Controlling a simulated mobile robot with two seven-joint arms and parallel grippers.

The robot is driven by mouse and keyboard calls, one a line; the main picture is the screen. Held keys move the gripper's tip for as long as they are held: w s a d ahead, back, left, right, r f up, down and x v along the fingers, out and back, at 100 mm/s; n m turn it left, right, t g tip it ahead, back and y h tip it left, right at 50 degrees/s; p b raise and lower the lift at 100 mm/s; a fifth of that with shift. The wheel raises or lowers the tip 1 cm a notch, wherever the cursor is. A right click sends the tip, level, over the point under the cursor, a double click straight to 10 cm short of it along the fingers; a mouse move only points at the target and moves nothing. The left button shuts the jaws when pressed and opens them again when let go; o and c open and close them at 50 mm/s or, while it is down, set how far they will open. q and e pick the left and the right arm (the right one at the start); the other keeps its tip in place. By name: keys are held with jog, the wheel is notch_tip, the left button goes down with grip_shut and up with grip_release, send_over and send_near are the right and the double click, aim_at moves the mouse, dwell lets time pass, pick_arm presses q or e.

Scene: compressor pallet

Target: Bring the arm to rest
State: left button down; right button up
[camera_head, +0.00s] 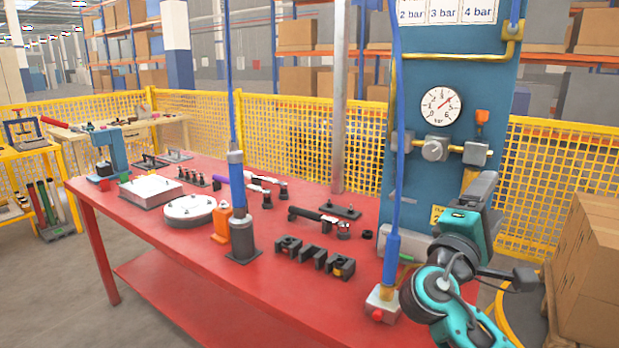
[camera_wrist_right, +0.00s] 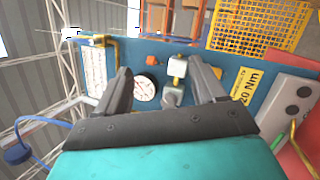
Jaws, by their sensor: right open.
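My right gripper (camera_head: 473,196) is at the right of the head view, in front of the blue panel (camera_head: 435,85), with my teal and black arm below it. Its dark fingers also show in the right wrist view (camera_wrist_right: 162,78), spread apart with nothing between them. Beyond the fingers are the panel's round gauge (camera_wrist_right: 145,89) and a fitting. No contact between the fingers and the panel shows. My left gripper is not in either view.
A red-button box (camera_head: 383,305) stands close left of my arm. Cardboard boxes (camera_head: 590,270) stand right. Yellow mesh fencing (camera_head: 310,135) runs behind.

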jog(key=s+d+r+n+h, duration=0.1)
jog(key=d+r+h, duration=0.15)
jog(key=d, duration=0.45)
jog(key=s+a+f+n+g+y, duration=0.1)
jog(key=s+f+y, duration=0.2)
jog(key=f+y, duration=0.85)
jog(key=s+a+f+n+g+y, duration=0.1)
jog(key=s+a+f+y, duration=0.15)
jog(key=f, duration=1.75)
jog(key=s+a+f+m+g+y, duration=0.2)
jog(key=s+f+m+y, duration=0.1)
jog(key=s+f, duration=0.4)
jog(key=s+a+f+m+g+y, duration=0.1)
jog(key=s+a+f+m+y, duration=0.25)
jog(key=s, duration=0.65)
jog(key=a+m+p, duration=0.2)
jog(key=a+m, duration=0.3)
jog(key=a, duration=0.3)
jog(key=shift+w+r+t, duration=0.15)
jog(key=shift+r+t, duration=0.25)
jog(key=shift+a, duration=0.1)
